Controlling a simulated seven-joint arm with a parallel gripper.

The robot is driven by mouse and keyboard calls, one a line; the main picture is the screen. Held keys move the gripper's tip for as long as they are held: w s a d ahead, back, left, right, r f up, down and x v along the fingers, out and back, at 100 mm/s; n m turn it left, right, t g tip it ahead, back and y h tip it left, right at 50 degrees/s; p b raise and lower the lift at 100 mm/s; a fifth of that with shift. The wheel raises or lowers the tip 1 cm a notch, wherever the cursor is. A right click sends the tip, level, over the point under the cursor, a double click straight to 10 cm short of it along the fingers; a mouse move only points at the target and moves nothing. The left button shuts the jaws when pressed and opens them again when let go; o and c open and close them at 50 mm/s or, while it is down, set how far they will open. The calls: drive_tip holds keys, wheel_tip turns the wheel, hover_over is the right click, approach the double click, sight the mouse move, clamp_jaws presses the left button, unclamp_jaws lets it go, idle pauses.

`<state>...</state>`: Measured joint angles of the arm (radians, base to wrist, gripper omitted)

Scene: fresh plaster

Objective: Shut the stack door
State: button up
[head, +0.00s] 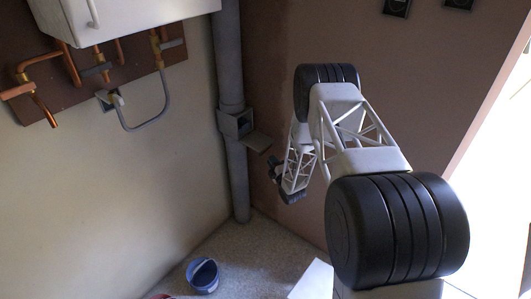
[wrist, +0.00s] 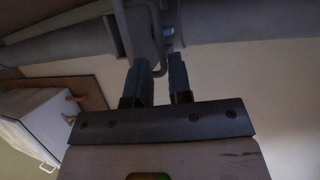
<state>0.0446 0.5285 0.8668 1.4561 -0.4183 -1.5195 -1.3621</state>
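The grey stack pipe (head: 230,60) runs down the corner and carries a small box-like opening (head: 237,123). Its stack door (head: 257,141) is a flat grey flap that stands open, swung out to the right of the opening. My gripper (head: 271,160) is right beside the door's outer end. In the wrist view my gripper (wrist: 157,65) has its two dark fingers apart, with a gap between them. A thin bent grey piece (wrist: 160,70), perhaps the door's handle, shows at that gap. I cannot tell whether either finger touches it.
A white boiler-like cabinet (head: 130,15) and copper pipes (head: 70,68) hang on a brown board on the left wall. A blue bucket (head: 202,275) stands on the speckled floor (head: 245,250). The brown wall (head: 420,100) is behind my arm.

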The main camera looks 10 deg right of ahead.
sight(266, 151)
drive_tip(key=shift+x, duration=3.2)
clamp_jaws()
